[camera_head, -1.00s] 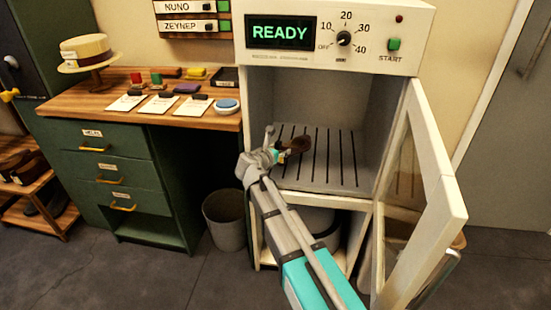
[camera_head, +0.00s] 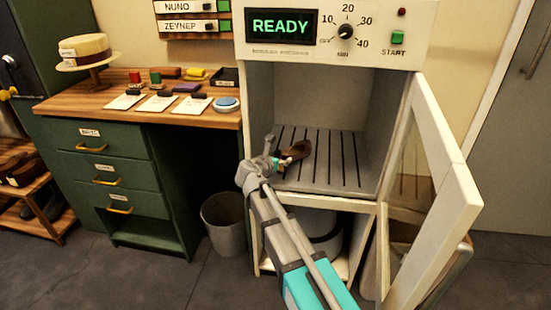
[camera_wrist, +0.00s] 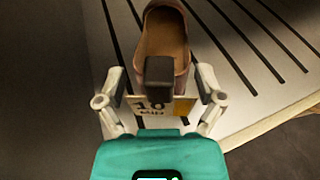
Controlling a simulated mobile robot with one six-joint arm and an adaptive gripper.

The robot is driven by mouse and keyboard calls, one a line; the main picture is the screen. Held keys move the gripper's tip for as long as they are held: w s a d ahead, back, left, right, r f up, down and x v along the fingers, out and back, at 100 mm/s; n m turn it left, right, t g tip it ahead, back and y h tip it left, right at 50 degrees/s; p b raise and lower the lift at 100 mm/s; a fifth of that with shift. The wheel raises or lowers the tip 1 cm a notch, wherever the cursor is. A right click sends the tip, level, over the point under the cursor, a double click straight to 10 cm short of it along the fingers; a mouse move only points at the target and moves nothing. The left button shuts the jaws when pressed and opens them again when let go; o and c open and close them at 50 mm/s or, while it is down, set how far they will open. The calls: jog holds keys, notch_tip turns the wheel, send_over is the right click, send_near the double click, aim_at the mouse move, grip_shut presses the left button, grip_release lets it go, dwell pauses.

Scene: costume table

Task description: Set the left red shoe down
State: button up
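The shoe (camera_head: 297,151), brownish red, lies on the slatted floor (camera_head: 345,160) of the open cabinet, near its left front. In the wrist view the shoe (camera_wrist: 165,38) points away from me, with its dark heel (camera_wrist: 158,75) towards me. A tag reading "10 MIN" (camera_wrist: 150,104) is at the heel end. My gripper (camera_head: 275,154) is at the heel end of the shoe. In the wrist view its fingers (camera_wrist: 160,88) stand apart on either side of the heel, with gaps visible. The underside of the shoe is hidden.
The cabinet's glass door (camera_head: 430,190) stands open to the right. The cabinet floor is free right of and behind the shoe. A bin (camera_head: 224,222) stands below. The display (camera_head: 281,27) reads READY.

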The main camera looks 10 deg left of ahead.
jog(key=shift+s, duration=0.1)
dwell(0.4)
jog(key=p+v, duration=0.3)
jog(key=v, duration=0.8)
jog(key=shift+s+a+r, duration=0.15)
jog(key=shift+s+r, duration=0.1)
jog(key=shift+s, duration=0.1)
dwell(0.4)
